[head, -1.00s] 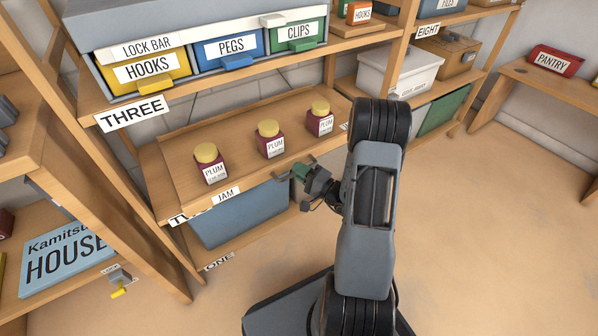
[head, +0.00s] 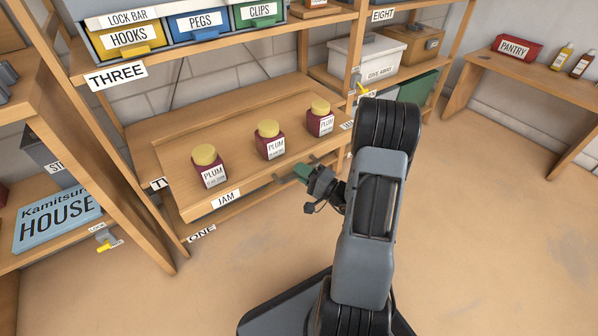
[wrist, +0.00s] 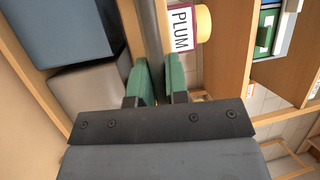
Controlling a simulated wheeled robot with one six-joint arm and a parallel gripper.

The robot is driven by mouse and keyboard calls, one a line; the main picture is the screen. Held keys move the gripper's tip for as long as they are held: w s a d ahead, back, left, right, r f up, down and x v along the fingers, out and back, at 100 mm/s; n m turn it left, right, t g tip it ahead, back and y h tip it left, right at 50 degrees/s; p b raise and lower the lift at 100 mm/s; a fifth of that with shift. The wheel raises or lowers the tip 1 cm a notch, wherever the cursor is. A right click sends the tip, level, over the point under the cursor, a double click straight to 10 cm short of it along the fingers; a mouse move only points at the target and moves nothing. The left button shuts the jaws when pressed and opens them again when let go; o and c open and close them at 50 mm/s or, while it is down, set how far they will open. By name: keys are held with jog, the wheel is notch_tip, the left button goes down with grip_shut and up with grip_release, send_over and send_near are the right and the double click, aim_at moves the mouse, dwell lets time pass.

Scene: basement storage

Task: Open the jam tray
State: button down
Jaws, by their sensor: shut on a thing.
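The jam tray (head: 258,181) is a wide wooden tray, marked JAM on its front, that sticks well out from the shelf marked TWO. Three red plum jars with yellow lids stand upright on it: a left one (head: 210,172), a middle one (head: 270,144) and a right one (head: 320,121). My gripper (head: 301,171) is at the tray's front, right of the JAM label. In the wrist view its green fingers (wrist: 159,82) are close together on a grey bar (wrist: 151,30) along the tray front. One plum jar (wrist: 184,27) shows beside it.
Above are bins marked HOOKS (head: 128,39), PEGS (head: 204,22) and CLIPS (head: 261,14). Shelf uprights stand on both sides of the tray. A blue Kamitsuru House box (head: 58,219) is on the left shelf. The floor (head: 480,240) on the right is clear.

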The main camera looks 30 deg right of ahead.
jog(key=shift+s, duration=0.3)
jog(key=c, duration=1.1)
grip_release()
jog(key=p+v, duration=0.2)
jog(key=v, duration=1.1)
jog(key=shift+s+d+f+p, duration=0.15)
jog(key=shift+s+d+p, duration=0.1)
jog(key=shift+s+p, duration=0.05)
